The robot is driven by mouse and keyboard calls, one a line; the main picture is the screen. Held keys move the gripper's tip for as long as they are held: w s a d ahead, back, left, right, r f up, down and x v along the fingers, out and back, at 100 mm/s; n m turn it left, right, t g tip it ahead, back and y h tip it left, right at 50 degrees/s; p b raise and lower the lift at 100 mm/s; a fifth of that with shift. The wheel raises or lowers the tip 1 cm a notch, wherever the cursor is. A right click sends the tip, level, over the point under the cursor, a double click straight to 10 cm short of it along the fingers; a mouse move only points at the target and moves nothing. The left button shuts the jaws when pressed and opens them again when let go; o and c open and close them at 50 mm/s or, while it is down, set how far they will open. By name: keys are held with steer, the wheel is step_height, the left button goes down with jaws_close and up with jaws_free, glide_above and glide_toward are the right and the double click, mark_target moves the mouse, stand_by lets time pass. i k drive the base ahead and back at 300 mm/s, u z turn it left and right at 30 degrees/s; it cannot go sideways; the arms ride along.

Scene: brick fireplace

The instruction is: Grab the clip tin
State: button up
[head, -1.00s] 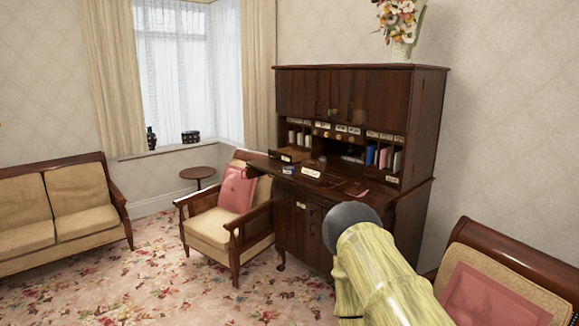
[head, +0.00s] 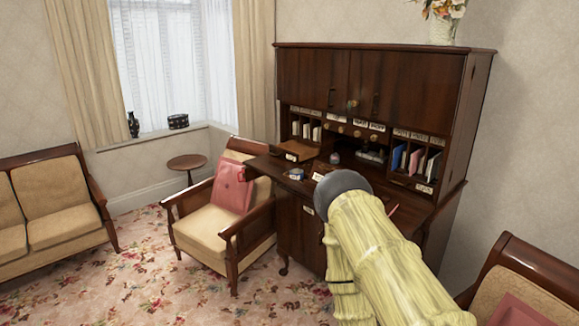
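A small blue round container (head: 296,174) sits on the left part of the desk's writing surface. It looks like a tin, but it is too small for me to tell whether it is the clip tin. A white label card (head: 318,177) stands close to its right. My arm, with a pale yellow cover and a dark grey rounded end, reaches up from the lower right in front of the desk. It hides the middle of the writing surface. My gripper's fingers do not show.
The dark wooden desk (head: 368,85) stands against the wall, with pigeonholes and books. A wooden armchair (head: 205,228) with a pink cushion stands close at its left. Another armchair (head: 535,275) is at the lower right. Flowered carpet is open at the lower left.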

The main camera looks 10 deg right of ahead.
mark_target(296, 172)
steer(key=i, duration=2.5)
steer(key=u, duration=1.5)
steer(key=i, duration=0.5)
steer(key=z, duration=2.35)
